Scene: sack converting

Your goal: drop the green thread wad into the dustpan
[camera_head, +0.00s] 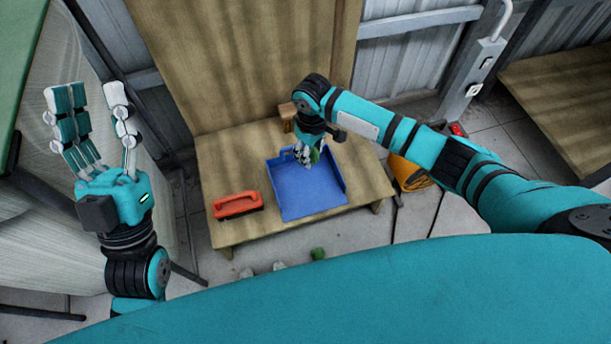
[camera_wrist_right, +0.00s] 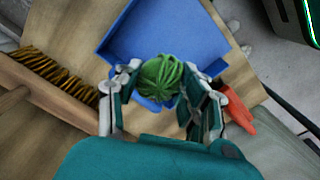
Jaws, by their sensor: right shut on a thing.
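The green thread wad (camera_wrist_right: 160,78) is a ridged green ball between the fingers of my right gripper (camera_wrist_right: 162,85), which is shut on it. In the head view a bit of the wad (camera_head: 315,156) shows beside the right gripper (camera_head: 304,155). The blue dustpan (camera_head: 309,193) lies on a low wooden table, and the right gripper hangs over its far part. The dustpan also shows in the right wrist view (camera_wrist_right: 170,35), beyond the wad. The gap between wad and pan is hard to judge. My left gripper (camera_head: 92,105) is raised at the left, fingers spread, open and empty.
An orange-red tool (camera_head: 237,205) lies on the wooden table (camera_head: 240,160) left of the dustpan. A wooden brush with yellowish bristles (camera_wrist_right: 50,75) lies close by. Another green wad (camera_head: 318,254) and pale lumps are on the floor in front. A yellow-orange object (camera_head: 408,174) stands right of the table.

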